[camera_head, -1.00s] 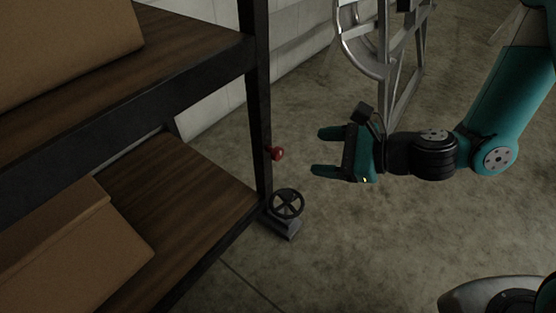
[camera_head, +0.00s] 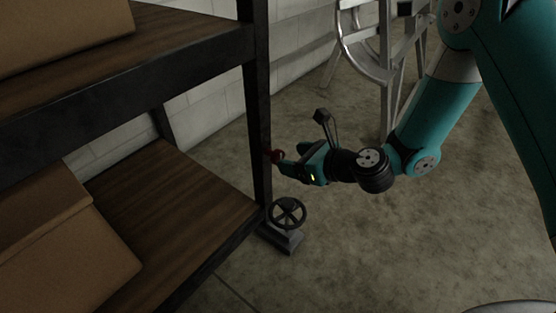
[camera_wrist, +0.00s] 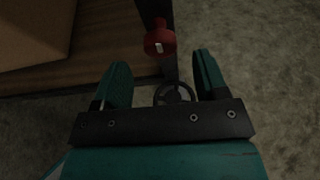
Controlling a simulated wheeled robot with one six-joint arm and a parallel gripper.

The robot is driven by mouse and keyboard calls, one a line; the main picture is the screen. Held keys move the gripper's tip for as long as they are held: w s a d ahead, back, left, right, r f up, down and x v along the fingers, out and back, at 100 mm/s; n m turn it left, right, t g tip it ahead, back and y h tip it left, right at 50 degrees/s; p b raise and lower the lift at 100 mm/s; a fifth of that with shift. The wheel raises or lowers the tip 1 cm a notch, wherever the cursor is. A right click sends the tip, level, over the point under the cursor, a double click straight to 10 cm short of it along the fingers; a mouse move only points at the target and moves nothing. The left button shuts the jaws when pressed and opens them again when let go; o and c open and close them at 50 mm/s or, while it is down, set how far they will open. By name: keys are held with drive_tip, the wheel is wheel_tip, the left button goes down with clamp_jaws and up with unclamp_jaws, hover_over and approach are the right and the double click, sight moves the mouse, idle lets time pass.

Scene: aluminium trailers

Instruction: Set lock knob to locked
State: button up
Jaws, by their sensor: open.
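The red lock knob (camera_head: 273,155) sits on the dark shelf post, above a black handwheel. In the wrist view the red knob (camera_wrist: 159,41) shows a small white mark on its face.
The black handwheel (camera_head: 287,213) stands on a foot at the post's base, below my gripper. The shelf (camera_head: 190,205) holds cardboard boxes (camera_head: 65,235) at the left. Open concrete floor lies to the right.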

sight(280, 156)
drive_tip(key=b+x, duration=0.1)
drive_tip(key=x, duration=0.4)
drive_tip(key=shift+w+a+f, duration=0.15)
drive_tip(key=shift+a+f, duration=0.05)
drive_tip(key=shift+a, duration=0.05)
drive_tip(key=c, duration=0.9)
